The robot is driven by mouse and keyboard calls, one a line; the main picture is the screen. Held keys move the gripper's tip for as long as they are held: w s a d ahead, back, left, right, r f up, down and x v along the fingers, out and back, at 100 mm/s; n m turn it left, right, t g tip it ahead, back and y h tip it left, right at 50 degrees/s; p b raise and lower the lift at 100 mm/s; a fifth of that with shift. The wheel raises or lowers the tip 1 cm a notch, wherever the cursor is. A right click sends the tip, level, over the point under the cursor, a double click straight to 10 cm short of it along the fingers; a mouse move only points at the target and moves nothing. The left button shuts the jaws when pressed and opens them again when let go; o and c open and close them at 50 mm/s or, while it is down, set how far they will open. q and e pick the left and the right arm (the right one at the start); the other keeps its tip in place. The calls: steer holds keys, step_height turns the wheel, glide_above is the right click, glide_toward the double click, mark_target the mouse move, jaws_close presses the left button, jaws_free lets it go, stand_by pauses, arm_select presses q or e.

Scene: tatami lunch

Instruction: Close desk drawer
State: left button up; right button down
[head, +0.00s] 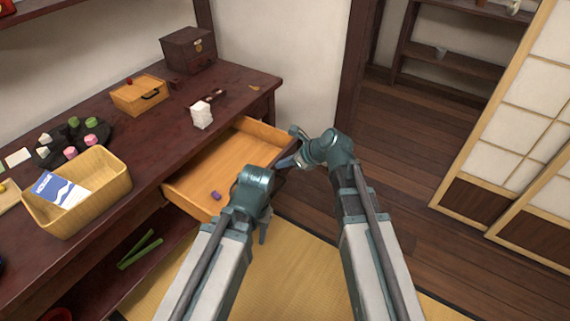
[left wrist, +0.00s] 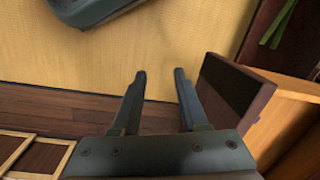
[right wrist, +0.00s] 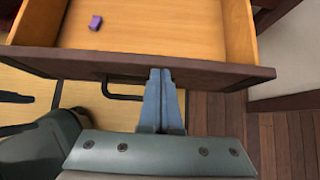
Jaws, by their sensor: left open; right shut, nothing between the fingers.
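The desk drawer (head: 215,170) is pulled out of the dark red desk, with a small purple object (head: 216,196) inside. In the right wrist view its dark front board (right wrist: 215,72) and black handle (right wrist: 125,97) show. My right gripper (head: 286,163) is shut and empty, its fingertips (right wrist: 160,72) at the front board beside the handle; whether they touch cannot be told. My left gripper (head: 263,236) is open and empty, lower and nearer, pointing down. In the left wrist view the drawer front (left wrist: 235,90) stands just right of its open fingers (left wrist: 160,78).
On the desk (head: 150,180) are a wooden basket (head: 105,205) with a blue-white packet, a small box (head: 140,98), a dark chest (head: 188,50) and a white block (head: 202,115). Green sticks (head: 139,250) lie below. Tatami and wood floor are clear ahead of the drawer.

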steer(key=shift+a, duration=0.1)
steer(key=w+a, duration=1.2)
steer(key=a, duration=0.5)
steer(key=shift+w+a, duration=0.3)
steer(key=shift+w, duration=0.1)
arm_select(q)
step_height(320, 180, up, 7)
steer(key=p, duration=0.7)
steer(key=shift+s+a, duration=0.25)
steer(key=shift+a, duration=0.15)
arm_select(e)
steer(key=s+d+f+v, duration=0.1)
steer(key=f+v, duration=0.1)
steer(key=v, duration=1.1)
steer(key=shift+d, duration=0.3)
steer(key=shift+s+f, duration=0.1)
steer(key=shift+s, duration=0.05)
